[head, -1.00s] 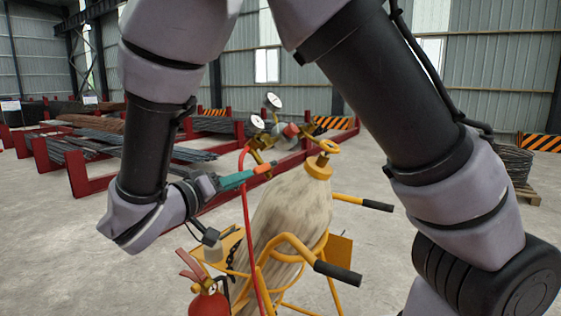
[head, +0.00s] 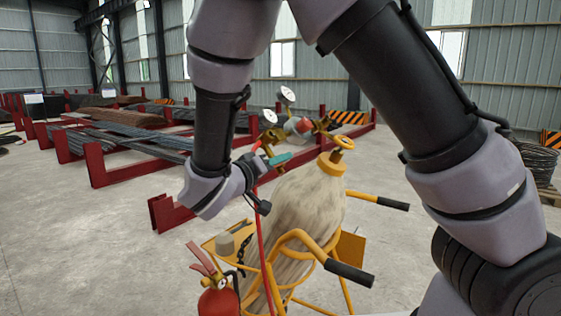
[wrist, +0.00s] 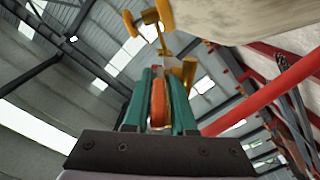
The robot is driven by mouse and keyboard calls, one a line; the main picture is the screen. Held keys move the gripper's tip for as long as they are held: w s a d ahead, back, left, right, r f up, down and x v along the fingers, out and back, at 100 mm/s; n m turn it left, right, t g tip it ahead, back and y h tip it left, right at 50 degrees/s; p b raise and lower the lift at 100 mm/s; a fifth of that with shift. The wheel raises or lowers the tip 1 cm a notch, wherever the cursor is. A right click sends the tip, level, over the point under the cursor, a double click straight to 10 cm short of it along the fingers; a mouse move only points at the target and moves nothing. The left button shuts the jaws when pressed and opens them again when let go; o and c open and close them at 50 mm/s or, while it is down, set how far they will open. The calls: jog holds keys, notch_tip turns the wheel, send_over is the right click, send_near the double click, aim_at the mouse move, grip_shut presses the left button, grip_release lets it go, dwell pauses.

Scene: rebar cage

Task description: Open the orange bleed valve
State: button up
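The orange bleed valve lever (wrist: 158,104) lies lengthwise between my teal fingers in the wrist view, with little or no gap on either side. My gripper (wrist: 160,78) looks shut on it. Brass fittings (wrist: 152,17) show just beyond the fingertips. In the head view my gripper (head: 280,160) is beside the neck of the tan-covered cylinder (head: 300,207), below the regulator gauges (head: 269,117). The lever is hard to make out there.
The cylinder stands in a yellow trolley (head: 300,237) with black grips (head: 349,273). A red hose (head: 262,235) runs down close to my gripper. A yellow handwheel (head: 344,142) tops the cylinder. A red extinguisher (head: 218,302) stands in front. Red racks with rebar (head: 130,140) fill the back left.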

grip_shut()
dwell(1.5)
